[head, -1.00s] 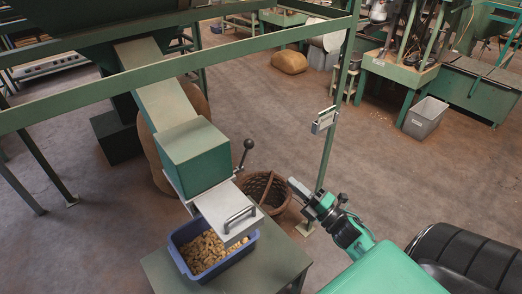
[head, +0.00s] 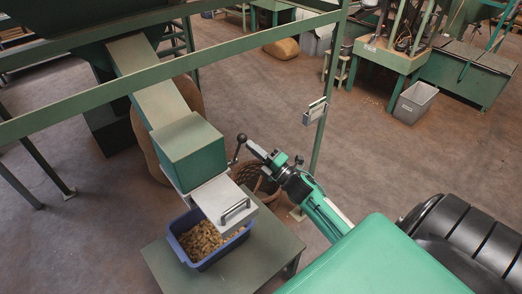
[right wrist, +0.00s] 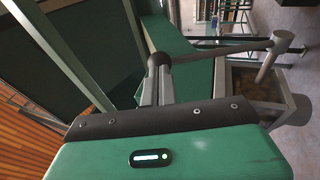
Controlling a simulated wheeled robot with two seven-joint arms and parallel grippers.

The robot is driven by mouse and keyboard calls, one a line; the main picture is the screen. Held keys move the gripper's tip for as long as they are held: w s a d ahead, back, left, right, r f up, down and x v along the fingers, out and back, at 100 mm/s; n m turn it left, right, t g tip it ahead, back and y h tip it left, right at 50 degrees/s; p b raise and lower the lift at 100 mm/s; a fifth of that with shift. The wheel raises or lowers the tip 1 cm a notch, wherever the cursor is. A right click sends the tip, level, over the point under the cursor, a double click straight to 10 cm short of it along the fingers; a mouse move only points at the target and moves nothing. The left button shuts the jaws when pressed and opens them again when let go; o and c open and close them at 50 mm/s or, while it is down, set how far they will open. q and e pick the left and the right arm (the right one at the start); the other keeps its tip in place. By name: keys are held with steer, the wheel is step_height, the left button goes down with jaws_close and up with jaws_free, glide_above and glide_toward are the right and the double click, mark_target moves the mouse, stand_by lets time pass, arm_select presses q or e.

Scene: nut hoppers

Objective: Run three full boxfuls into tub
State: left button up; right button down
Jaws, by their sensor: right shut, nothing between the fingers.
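The blue tub (head: 176,249) stands on a green table under the chute outlet and holds a heap of tan nuts (head: 205,238). Above it are the green box (head: 188,152) at the end of the chute and a pale metal part with a bar handle (head: 225,201). A lever with a dark ball knob (head: 241,138) rises beside the green box. My right gripper (head: 252,147) is shut and empty, its tips at the knob. In the right wrist view the knob (right wrist: 159,60) is just beyond the fingers; I cannot tell whether they touch. My left gripper is not in view.
A green frame rail (head: 200,65) and post (head: 326,105) stand close to my right arm. A wicker basket (head: 270,187) is on the floor behind the gripper. The green table (head: 262,250) has bare room right of the tub. A grey bin (head: 415,102) stands farther back.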

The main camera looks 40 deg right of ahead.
steer(key=shift+w, duration=0.1)
steer(key=shift+w+a+r+g+p, duration=0.1)
steer(key=shift+w+r+g+p, duration=0.4)
steer(key=shift+w+r+p, duration=0.6)
steer(key=shift+w+f, duration=0.1)
